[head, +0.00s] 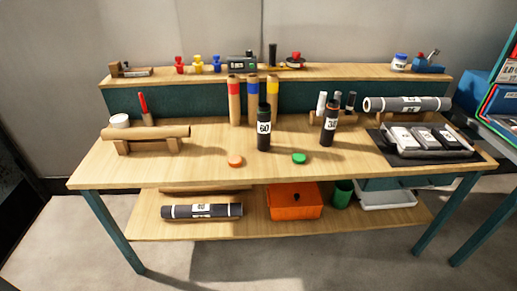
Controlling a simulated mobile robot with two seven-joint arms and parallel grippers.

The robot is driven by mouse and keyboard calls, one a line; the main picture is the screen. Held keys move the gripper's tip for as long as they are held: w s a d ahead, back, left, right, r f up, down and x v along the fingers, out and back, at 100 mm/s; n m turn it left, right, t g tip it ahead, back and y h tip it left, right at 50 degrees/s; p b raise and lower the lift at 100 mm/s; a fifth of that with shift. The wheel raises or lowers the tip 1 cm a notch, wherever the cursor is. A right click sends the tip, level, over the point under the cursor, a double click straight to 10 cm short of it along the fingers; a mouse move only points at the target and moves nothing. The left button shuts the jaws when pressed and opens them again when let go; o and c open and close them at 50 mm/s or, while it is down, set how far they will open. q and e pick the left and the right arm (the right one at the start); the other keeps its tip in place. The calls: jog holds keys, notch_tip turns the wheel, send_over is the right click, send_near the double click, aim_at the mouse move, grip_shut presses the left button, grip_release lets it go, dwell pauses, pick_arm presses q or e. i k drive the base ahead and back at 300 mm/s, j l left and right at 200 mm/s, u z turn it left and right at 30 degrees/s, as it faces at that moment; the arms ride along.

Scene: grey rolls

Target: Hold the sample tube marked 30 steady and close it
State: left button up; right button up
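The black sample tube marked 30 (329,124) stands upright on the table top, right of the middle. Its label faces me; whether its top is open is too small to tell. A black tube marked 60 (264,128) stands upright to its left. A green cap-like disc (299,158) lies on the table in front of and between the two tubes. An orange disc (235,161) lies further left near the front edge. Neither of my grippers shows in the head view.
Behind tube 30 a small wooden rack (318,117) holds several small vials. Three tall tubes (253,100) stand behind tube 60. A dark tray (420,154) with grey packs lies at right, a roll on a stand (145,133) at left. The front middle is mostly clear.

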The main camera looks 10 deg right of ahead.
aim_at(332, 109)
jog(key=i+j+z, duration=0.25)
jog(key=z, duration=0.15)
jog(key=i+j+z, duration=0.6)
jog(key=j, duration=0.2)
jog(key=i+j+z, duration=0.2)
jog(key=j, duration=0.2)
jog(key=k, duration=0.1)
